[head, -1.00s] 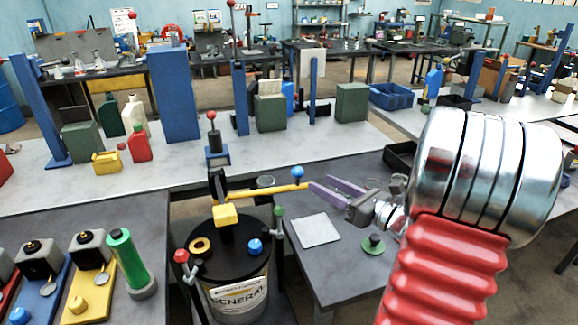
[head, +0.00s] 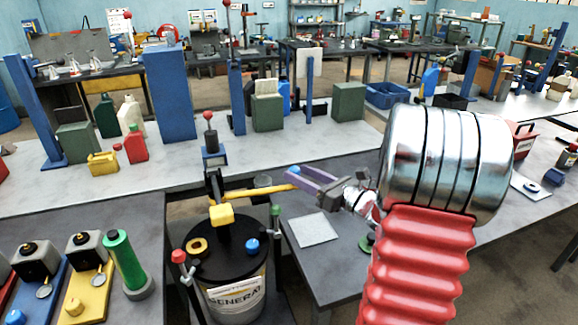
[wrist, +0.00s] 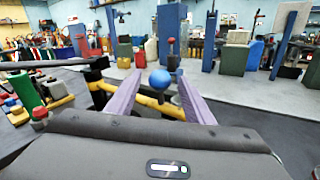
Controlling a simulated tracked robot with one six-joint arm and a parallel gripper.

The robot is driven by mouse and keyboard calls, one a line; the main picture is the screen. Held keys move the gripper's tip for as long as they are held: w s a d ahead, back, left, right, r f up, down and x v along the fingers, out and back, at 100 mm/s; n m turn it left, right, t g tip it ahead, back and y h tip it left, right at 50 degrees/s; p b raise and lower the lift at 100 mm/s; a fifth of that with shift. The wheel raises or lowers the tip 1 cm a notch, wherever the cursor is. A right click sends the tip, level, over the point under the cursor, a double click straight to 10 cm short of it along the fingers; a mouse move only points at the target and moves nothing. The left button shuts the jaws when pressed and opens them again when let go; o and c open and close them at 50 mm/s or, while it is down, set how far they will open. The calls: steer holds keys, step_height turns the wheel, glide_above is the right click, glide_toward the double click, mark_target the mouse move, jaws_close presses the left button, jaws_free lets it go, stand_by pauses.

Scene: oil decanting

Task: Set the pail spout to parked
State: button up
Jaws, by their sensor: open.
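The pail (head: 236,297) stands in the lower middle of the head view, with a dark lid and a label reading GENERAL. A yellow spout (head: 258,190) reaches right from a black and yellow post (head: 221,216) above the lid. A blue ball (head: 293,171) is at the spout's right end. My gripper (head: 303,182), with purple fingers, is open at that end. In the wrist view the blue ball (wrist: 159,79) shows between the open fingers, with the yellow bar (wrist: 150,103) crossing behind and below. I cannot tell whether the fingers touch the ball.
A red-knobbed lever (head: 178,256) and a green-knobbed lever (head: 276,211) stand beside the pail. A grey square plate (head: 313,230) lies on the right table. A green cylinder (head: 125,262) stands on the left bench. Red and yellow cans stand behind.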

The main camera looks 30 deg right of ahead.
steer(key=x, duration=0.6)
steer(key=shift+w, duration=0.2)
steer(key=shift+a, duration=0.1)
